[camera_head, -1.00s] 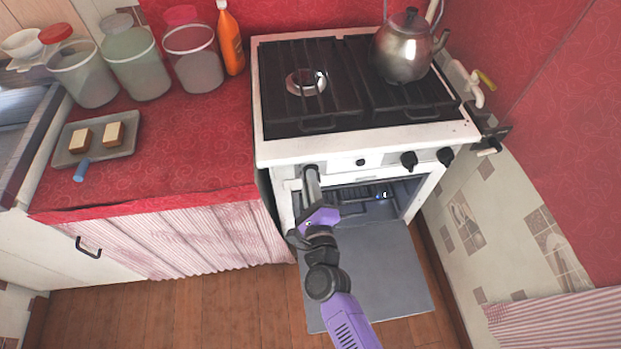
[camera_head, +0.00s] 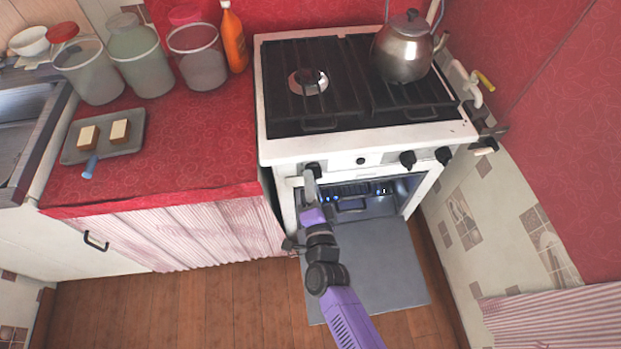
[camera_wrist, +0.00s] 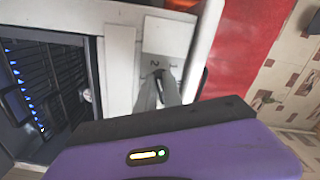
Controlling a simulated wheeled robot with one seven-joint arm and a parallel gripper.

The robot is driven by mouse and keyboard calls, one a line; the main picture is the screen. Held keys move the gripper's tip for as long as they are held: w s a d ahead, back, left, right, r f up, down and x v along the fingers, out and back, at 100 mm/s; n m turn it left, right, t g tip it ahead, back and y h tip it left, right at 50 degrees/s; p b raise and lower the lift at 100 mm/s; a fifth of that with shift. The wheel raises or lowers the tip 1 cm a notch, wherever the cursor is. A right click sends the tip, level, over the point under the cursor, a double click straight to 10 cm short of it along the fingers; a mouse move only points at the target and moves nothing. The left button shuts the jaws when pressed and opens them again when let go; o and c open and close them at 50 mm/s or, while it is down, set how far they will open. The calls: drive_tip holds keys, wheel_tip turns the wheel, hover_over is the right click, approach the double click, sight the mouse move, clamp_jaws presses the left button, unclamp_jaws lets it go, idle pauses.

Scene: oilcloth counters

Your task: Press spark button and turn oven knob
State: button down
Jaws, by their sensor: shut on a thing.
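The white stove (camera_head: 360,147) has a black oven knob (camera_head: 313,168) at the left of its front panel. My gripper (camera_head: 310,181) is at this knob, shut on it. In the wrist view, my gripper's grey fingers (camera_wrist: 158,82) come together against a pale plate marked with a "2" (camera_wrist: 152,62); the knob is mostly hidden between them. The small round black spark button (camera_head: 361,161) is to the right of the knob, apart from my gripper. Blue flames show inside the open oven (camera_head: 380,205), and also in the wrist view (camera_wrist: 27,92).
The oven door (camera_head: 385,270) is lowered, below my arm. A metal kettle (camera_head: 404,48) stands on the back right burner. Jars (camera_head: 140,60), an orange bottle (camera_head: 233,38) and a tray (camera_head: 128,143) are on the red counter.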

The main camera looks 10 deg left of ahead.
drive_tip(key=shift+w+d+f+n+p, duration=0.15)
drive_tip(key=shift+n+p, duration=0.3)
drive_tip(key=shift+n, duration=1.8)
drive_tip(key=shift+s+d+f+n+p, duration=0.15)
drive_tip(key=shift+n+p, duration=0.3)
drive_tip(key=shift+n, duration=1.75)
drive_tip(key=shift+w+d+f+n+p, duration=0.15)
drive_tip(key=shift+n+p, duration=0.3)
drive_tip(key=shift+n, duration=1.8)
drive_tip(key=c, duration=1.5)
unclamp_jaws()
drive_tip(key=shift+d, duration=0.1)
drive_tip(key=shift+p+v, duration=0.35)
drive_tip(key=shift+v, duration=3.6)
